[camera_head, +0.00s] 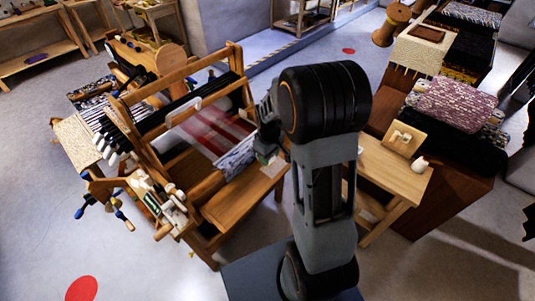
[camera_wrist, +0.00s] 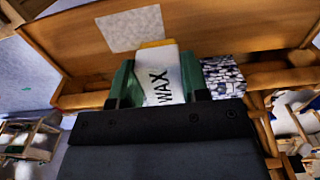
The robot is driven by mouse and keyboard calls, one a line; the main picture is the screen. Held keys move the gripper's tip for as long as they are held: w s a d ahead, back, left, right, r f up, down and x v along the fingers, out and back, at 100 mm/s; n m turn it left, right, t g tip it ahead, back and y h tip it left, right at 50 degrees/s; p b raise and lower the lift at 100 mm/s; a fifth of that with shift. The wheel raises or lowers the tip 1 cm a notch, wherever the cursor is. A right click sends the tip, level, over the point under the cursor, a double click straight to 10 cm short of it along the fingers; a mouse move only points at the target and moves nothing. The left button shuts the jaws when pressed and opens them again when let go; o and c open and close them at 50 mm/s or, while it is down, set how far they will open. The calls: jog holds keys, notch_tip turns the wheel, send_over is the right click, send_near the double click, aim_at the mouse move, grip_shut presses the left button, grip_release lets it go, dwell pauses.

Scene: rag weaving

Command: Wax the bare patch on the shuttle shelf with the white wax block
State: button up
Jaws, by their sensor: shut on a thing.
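My gripper (camera_wrist: 157,70) is shut on the white wax block (camera_wrist: 160,76), which has "WAX" in dark letters and a yellow-orange far end. Green fingers hold it on both sides. In the wrist view the wooden shuttle shelf (camera_wrist: 230,30) spans the top, with a pale, roughly rectangular bare patch (camera_wrist: 130,30) on it. The block's far end lies just below and right of the patch in the picture. I cannot tell whether it touches the wood. In the head view my arm hides most of my gripper and the block.
The wooden loom (camera_head: 190,120) with red and white cloth stands left of my arm. A small wooden table (camera_head: 385,175) stands right, with a white jug-like item (camera_head: 419,163). Folded textiles (camera_head: 455,105) lie behind it. Open floor (camera_head: 150,270) is at lower left.

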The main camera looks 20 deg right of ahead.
jog(key=shift+f, duration=0.1)
notch_tip(320, 180, down, 7)
jog(key=b, duration=0.6)
jog(key=shift+f, duration=0.2)
jog(key=shift+w+d+r, duration=0.1)
jog(key=shift+w+d, duration=0.55)
jog(key=shift+d, duration=0.8)
jog(key=shift+w+d+r, duration=0.15)
jog(key=shift+w+d, duration=0.5)
jog(key=shift+d, duration=0.75)
jog(key=shift+w+d+r, duration=0.1)
jog(key=shift+w+d, duration=0.55)
jog(key=shift+d, duration=0.8)
jog(key=shift+s+a, duration=0.35)
jog(key=shift+a, duration=0.35)
jog(key=shift+s+a, duration=0.3)
jog(key=shift+a, duration=0.45)
jog(key=shift+s+a, duration=0.35)
jog(key=shift+a, duration=0.35)
jog(key=shift+f+b, duration=0.45)
jog(key=shift+f, duration=0.2)
jog(key=shift+s+a, duration=0.3)
jog(key=shift+a, duration=0.4)
jog(key=shift+s+a, duration=0.35)
jog(key=shift+a, duration=0.3)
jog(key=shift+s+a, duration=0.3)
jog(key=shift+a, duration=0.4)
